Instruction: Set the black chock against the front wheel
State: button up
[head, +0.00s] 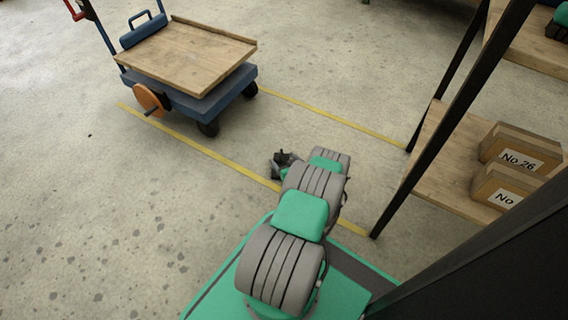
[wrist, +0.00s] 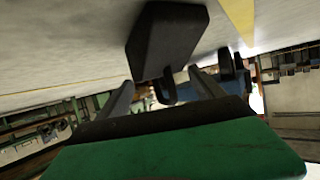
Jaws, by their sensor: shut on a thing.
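My gripper (head: 277,165) is low over the floor, past the end of my arm in the head view. It is shut on the black chock (wrist: 167,42), a dark block between the grey fingers in the wrist view. In the head view the chock cannot be told apart from the dark fingers. The cart (head: 190,75) has a blue frame and a wooden deck, and stands up and left of my gripper, apart from it. A dark near wheel (head: 208,129) and another wheel (head: 250,90) show under its right end. I cannot tell which is the front wheel.
Yellow floor lines (head: 225,161) run beside the cart. An orange disc (head: 148,98) is on the cart's near side. A dark-framed shelf (head: 440,165) with cardboard boxes (head: 520,147) stands at right. The floor between my gripper and the cart is clear.

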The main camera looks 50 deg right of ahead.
jog(key=shift+d, duration=0.15)
jog(key=o, duration=1.8)
